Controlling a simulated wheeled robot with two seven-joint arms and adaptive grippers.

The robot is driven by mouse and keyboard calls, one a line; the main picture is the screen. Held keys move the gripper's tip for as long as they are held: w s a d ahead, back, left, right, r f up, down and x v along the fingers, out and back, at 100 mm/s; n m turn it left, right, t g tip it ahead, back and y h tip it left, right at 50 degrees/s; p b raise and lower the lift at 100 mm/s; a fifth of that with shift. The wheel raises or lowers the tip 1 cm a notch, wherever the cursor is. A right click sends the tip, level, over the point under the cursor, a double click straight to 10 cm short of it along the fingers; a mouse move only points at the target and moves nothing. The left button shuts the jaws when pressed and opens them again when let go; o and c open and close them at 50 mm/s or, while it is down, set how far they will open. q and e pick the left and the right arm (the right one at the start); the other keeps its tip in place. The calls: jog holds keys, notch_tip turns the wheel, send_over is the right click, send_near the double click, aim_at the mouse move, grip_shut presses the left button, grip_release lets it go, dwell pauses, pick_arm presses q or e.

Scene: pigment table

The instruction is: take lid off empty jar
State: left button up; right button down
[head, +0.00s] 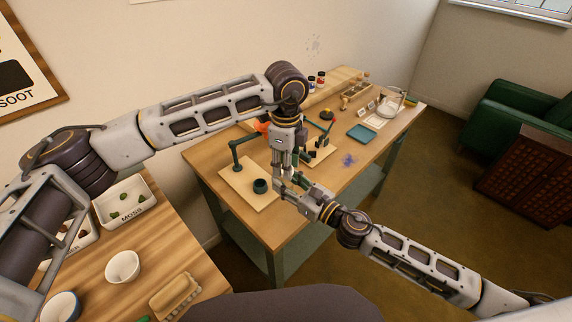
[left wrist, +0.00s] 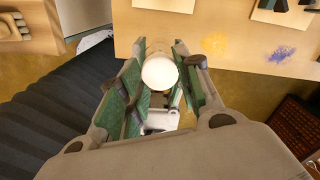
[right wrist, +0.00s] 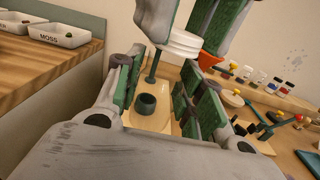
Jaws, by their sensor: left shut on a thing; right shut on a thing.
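The white round lid (left wrist: 160,73) sits between the green-padded fingers of my left gripper (left wrist: 161,75), which is shut on it from above. The lid's ribbed side shows in the right wrist view (right wrist: 180,44). The clear glass jar (right wrist: 172,72) is hard to make out below the lid. My right gripper (right wrist: 155,90) is shut on the jar from the side. In the head view my left gripper (head: 283,165) points down and my right gripper (head: 288,187) meets it from the lower right, in the air by the table's front edge. I cannot tell whether lid and jar still touch.
A wooden work table (head: 278,229) carries a dark green pot (head: 260,186) on a board with a green stand. A blue pigment patch (head: 349,160), a blue tray (head: 361,133) and small bottles lie farther right. A side table with a moss tray (head: 127,201) stands at the left.

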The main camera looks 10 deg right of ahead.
pick_arm(q)
jog(key=shift+r, duration=0.5)
dwell(0.3)
jog(key=shift+r, duration=1.95)
pick_arm(e)
jog(key=shift+w, duration=0.1)
